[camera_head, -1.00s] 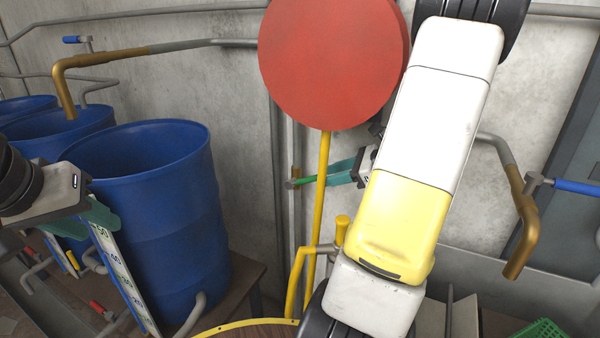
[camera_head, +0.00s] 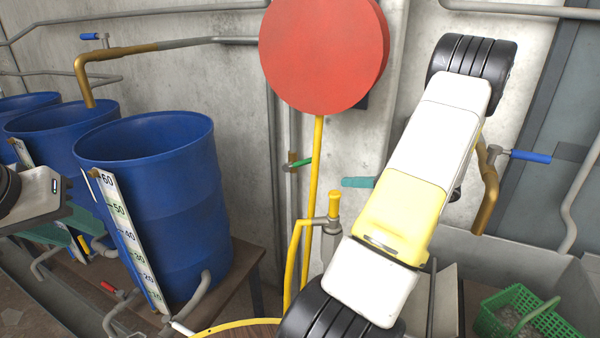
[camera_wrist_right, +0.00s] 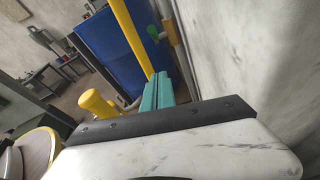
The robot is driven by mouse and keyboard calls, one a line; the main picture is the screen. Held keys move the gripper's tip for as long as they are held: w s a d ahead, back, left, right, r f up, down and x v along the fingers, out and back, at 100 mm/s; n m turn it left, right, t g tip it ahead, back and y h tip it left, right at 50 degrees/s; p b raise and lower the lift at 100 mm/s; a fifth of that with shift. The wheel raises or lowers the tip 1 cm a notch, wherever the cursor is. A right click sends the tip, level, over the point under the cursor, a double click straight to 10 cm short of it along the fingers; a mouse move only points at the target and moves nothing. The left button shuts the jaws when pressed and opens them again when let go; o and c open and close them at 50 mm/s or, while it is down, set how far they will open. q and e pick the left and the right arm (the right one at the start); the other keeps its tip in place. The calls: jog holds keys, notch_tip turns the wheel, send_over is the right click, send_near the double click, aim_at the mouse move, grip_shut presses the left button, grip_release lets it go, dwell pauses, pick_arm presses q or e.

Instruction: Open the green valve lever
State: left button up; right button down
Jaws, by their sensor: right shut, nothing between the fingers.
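The green valve lever (camera_head: 301,162) sits on a thin vertical pipe against the back wall, left of the yellow post, and points right. It also shows in the right wrist view (camera_wrist_right: 153,32), beyond the yellow post. My right gripper (camera_head: 346,182) is shut and empty, to the right of the lever with a clear gap. Its teal fingers (camera_wrist_right: 155,92) lie together in the right wrist view; most of the gripper body is hidden behind my arm in the head view. My left gripper (camera_head: 62,238) is at the left edge, partly hidden, far from the lever.
A yellow post (camera_head: 314,200) with a red disc (camera_head: 323,52) stands between the lever and my right gripper. A yellow-handled pipe (camera_head: 333,208) stands close below. Blue barrels (camera_head: 165,200) fill the left. A green basket (camera_head: 530,315) is at lower right.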

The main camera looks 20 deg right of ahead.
aim_at(312, 158)
jog(key=w+a+r, duration=0.1)
jog(key=w+a, duration=0.5)
jog(key=w, duration=0.3)
jog(key=shift+w+a, duration=0.15)
jog(key=shift+w, duration=0.05)
jog(key=shift+g+h, duration=0.5)
jog(key=shift+g, duration=0.1)
jog(key=shift+w+a+r, duration=0.15)
jog(key=shift+w+r, duration=0.05)
jog(key=shift+r, duration=0.4)
jog(key=shift+w+a+r, duration=0.2)
jog(key=shift+r, duration=0.45)
jog(key=shift+w+a+r, duration=0.15)
jog(key=shift+w+r, duration=0.05)
jog(key=shift+r, duration=0.4)
jog(key=shift+w+a+r, duration=0.4)
jog(key=shift+w+r, duration=0.05)
jog(key=shift+r, duration=0.3)
